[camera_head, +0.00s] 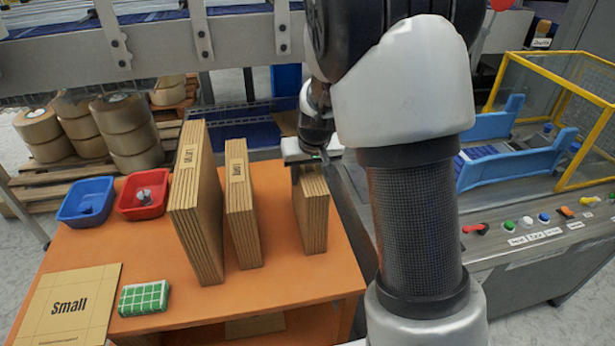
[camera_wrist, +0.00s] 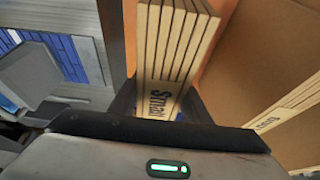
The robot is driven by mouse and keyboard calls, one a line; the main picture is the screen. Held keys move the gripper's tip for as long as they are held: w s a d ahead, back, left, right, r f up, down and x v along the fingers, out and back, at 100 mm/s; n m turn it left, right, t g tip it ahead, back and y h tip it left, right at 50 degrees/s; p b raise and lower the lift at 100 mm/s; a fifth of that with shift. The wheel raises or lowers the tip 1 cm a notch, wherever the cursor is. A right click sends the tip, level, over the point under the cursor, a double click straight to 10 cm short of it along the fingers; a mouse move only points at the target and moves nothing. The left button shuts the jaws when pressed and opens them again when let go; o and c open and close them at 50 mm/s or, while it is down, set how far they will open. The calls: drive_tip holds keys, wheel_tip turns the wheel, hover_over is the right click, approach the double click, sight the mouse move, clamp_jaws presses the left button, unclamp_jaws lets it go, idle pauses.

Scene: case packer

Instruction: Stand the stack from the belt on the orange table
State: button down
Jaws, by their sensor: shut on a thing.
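The orange table (camera_head: 300,283) bears three upright cardboard stacks. The rightmost and smallest stack (camera_head: 312,215) stands upright at the table's right side, and its base appears to meet the tabletop. My gripper (camera_head: 308,165) is at the top of this stack and shut on it. In the wrist view the held stack (camera_wrist: 170,45), printed "Small", sits between the fingers (camera_wrist: 160,100). My arm hides part of the area right of the stack. I cannot tell from these views whether the stack's full weight rests on the table.
A medium stack (camera_head: 241,205) and a taller stack (camera_head: 198,205) stand to the left. A blue bin (camera_head: 86,203), a red bin (camera_head: 143,194), a green checked block (camera_head: 144,299) and a flat "Small" sheet (camera_head: 70,305) also lie there. A machine with buttons (camera_head: 540,235) stands right.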

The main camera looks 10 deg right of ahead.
drive_tip(key=shift+f, duration=0.15)
drive_tip(key=c, duration=1)
unclamp_jaws()
drive_tip(key=shift+r, duration=0.2)
drive_tip(key=shift+r, duration=0.25)
drive_tip(key=p+v, duration=0.2)
drive_tip(key=v, duration=0.9)
drive_tip(key=shift+s+r, duration=0.1)
drive_tip(key=shift+s, duration=0.1)
drive_tip(key=shift+t, duration=0.6)
drive_tip(key=s+r, duration=0.3)
drive_tip(key=s, duration=0.5)
drive_tip(key=s+r, duration=0.3)
drive_tip(key=s, duration=0.5)
drive_tip(key=s+r, duration=0.3)
drive_tip(key=s, duration=0.5)
drive_tip(key=shift+s, duration=0.25)
